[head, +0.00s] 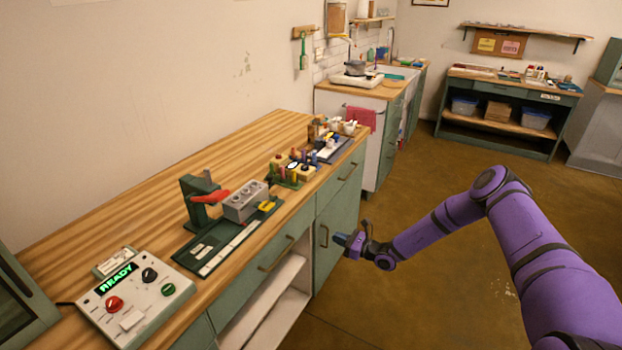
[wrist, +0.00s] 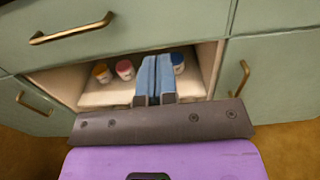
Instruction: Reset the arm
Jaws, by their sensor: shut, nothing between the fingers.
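My purple arm reaches in from the right side of the head view. My gripper (head: 347,241) is in front of the green cabinet under the wooden worktop, below the level of the top. In the wrist view my gripper (wrist: 155,70) shows its two blue fingers side by side, shut, with nothing held. Beyond the fingers is an open cabinet shelf (wrist: 108,95) with an orange jar (wrist: 101,73), a pink jar (wrist: 124,69) and a blue-lidded jar (wrist: 178,62) partly hidden by the fingers.
On the worktop (head: 110,220) stand a control box (head: 133,299) reading READY, a green press (head: 198,201), a grey block with holes (head: 245,201) and a rack of small coloured items (head: 291,170). Brown floor (head: 430,290) is open to the right. A green bench (head: 503,112) stands at the back.

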